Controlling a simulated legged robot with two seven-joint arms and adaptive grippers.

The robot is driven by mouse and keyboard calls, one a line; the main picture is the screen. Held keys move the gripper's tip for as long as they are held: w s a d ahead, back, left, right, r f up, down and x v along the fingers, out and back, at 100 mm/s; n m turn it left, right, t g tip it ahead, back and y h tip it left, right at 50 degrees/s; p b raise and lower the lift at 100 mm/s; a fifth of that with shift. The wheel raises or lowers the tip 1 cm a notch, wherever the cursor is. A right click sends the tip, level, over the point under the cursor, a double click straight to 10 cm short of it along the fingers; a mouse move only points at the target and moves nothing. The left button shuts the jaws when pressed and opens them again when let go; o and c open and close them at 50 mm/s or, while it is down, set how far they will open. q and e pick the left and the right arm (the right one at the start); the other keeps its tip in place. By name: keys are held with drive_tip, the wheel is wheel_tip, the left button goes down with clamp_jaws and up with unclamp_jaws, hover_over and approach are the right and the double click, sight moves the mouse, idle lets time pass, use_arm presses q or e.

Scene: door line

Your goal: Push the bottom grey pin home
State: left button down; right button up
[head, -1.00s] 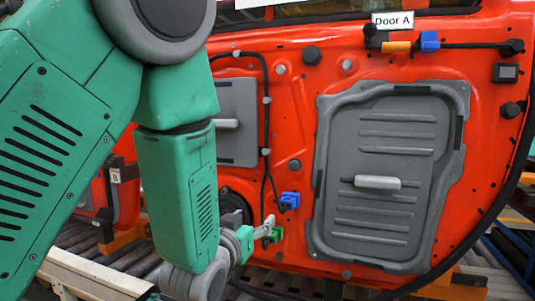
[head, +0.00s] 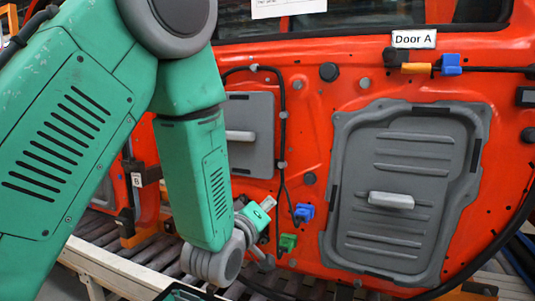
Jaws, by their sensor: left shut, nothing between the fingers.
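The red-orange door (head: 310,120) marked Door A fills the view. Small grey round pins sit along its black cable; the lowest one I can make out (head: 282,165) is beside the right edge of the left grey panel. I cannot tell how far it stands out from the door. My left gripper (head: 268,203) is shut and empty, tilted up and to the right. Its tips are below that pin and left of the blue connector (head: 304,212); their distance from the door is unclear. My right gripper is not in view.
A green connector (head: 287,242) hangs below the blue one. A large grey panel (head: 400,225) with a pale handle (head: 391,200) lies to the right. A roller conveyor (head: 115,245) runs below. Another orange door, marked B, stands behind at left.

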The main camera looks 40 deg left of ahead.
sight(281, 166)
use_arm(q)
drive_tip(key=w+a+r+n+p, duration=0.1)
drive_tip(key=w+n, duration=0.1)
drive_tip(key=w+a+r+n+p, duration=0.1)
drive_tip(key=w+r+n+p, duration=0.1)
drive_tip(key=w+n, duration=0.1)
drive_tip(key=w+a+r+n+p, duration=0.1)
drive_tip(key=w+r+n+p, duration=0.1)
drive_tip(key=n, duration=0.1)
drive_tip(key=shift+w+r, duration=0.15)
drive_tip(key=shift+w, duration=0.05)
drive_tip(key=shift+w+a, duration=0.15)
drive_tip(key=shift+w, duration=0.45)
drive_tip(key=shift+a, duration=0.1)
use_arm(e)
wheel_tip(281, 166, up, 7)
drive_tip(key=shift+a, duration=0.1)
use_arm(q)
drive_tip(key=shift+x, duration=1.1)
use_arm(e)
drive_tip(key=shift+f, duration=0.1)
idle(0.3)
use_arm(q)
drive_tip(key=shift+r, duration=0.1)
